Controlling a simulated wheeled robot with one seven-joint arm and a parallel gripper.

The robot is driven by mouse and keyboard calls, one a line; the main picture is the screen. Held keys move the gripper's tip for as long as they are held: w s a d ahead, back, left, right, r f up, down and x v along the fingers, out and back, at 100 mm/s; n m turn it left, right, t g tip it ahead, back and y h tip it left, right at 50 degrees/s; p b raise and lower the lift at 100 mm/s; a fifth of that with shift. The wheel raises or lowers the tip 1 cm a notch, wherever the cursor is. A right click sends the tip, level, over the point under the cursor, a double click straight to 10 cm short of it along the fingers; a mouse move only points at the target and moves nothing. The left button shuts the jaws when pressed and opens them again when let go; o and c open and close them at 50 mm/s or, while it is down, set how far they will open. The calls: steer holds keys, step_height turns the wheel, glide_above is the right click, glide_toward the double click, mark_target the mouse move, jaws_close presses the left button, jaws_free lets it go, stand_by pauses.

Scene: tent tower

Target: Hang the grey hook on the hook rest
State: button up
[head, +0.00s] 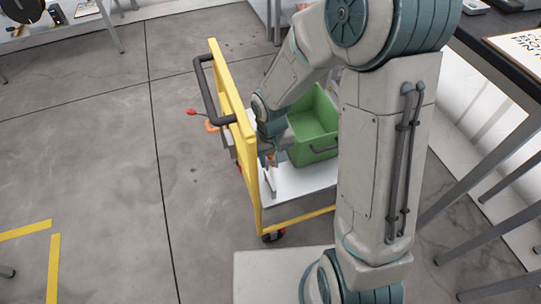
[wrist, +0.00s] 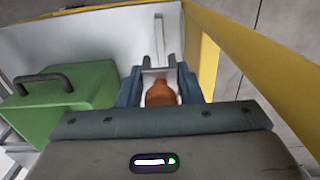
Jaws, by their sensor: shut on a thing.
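My gripper (head: 267,150) is at the end of my arm, inside the yellow-framed cart beside the green crate. In the wrist view its blue-grey fingers (wrist: 160,75) are shut around an orange-brown grip (wrist: 161,94). This appears to be the handle of the grey hook; a pale grey bar (wrist: 159,32) extends ahead of it. In the head view a pale grey piece (head: 270,183) hangs below the gripper, above or against the white tray; contact cannot be told. I cannot clearly identify the hook rest in either view.
The yellow cart (head: 244,150) has a black push handle (head: 209,95) and a white deck (head: 300,182). A green crate (head: 315,127) stands on it, right of my gripper. A red-tipped item (head: 192,112) sticks out at the cart's left. Open floor lies left; a dark table (head: 510,70) stands right.

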mark_target(271, 182)
steer(key=shift+f+b, duration=4)
steer(key=shift+f, duration=1.1)
steer(key=o, duration=1.1)
steer(key=shift+s, duration=0.1)
steer(key=shift+f, duration=0.1)
